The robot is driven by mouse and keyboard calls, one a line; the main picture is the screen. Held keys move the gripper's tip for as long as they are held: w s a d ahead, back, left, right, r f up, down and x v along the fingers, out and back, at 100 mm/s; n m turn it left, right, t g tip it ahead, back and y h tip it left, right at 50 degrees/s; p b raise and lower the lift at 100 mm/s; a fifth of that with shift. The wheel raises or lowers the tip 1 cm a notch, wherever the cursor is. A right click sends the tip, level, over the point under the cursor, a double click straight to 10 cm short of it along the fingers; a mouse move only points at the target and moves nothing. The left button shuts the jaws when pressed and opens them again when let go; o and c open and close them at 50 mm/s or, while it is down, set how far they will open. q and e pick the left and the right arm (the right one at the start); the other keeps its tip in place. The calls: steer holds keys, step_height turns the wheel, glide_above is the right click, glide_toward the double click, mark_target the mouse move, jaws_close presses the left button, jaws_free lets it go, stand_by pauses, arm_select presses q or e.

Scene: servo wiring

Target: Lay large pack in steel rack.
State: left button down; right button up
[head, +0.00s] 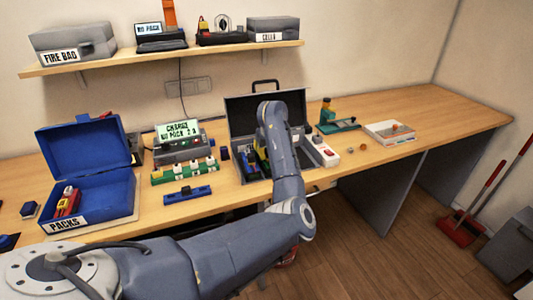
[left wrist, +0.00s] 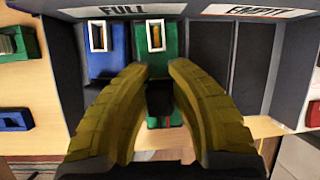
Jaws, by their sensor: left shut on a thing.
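A grey open case (head: 268,103), with compartments, stands on the bench; I take it for the steel rack. In the left wrist view its labels read FULL and EMPTY. A blue pack (left wrist: 104,58) lies in the leftmost slot under FULL. A green pack (left wrist: 156,38) lies in the slot beside it. My left gripper (left wrist: 157,70) reaches down into the case, its yellow fingers shut on the green pack. A dark part (left wrist: 160,98) shows between the fingers. The two slots on the right are empty. In the head view my arm hides most of the grip. My right gripper is not visible.
A blue PACKS box (head: 90,205) with a red item stands open at left. A green holder (head: 184,173), a blue holder (head: 187,195) and a charger (head: 180,150) lie between. A white strip (head: 326,155) and a tray (head: 390,133) stand right. The bench's far right is clear.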

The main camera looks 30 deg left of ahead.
arm_select(q)
steer(key=c, duration=1.3)
jaws_free()
steer(key=v, duration=1.2)
steer(key=shift+d, duration=0.1)
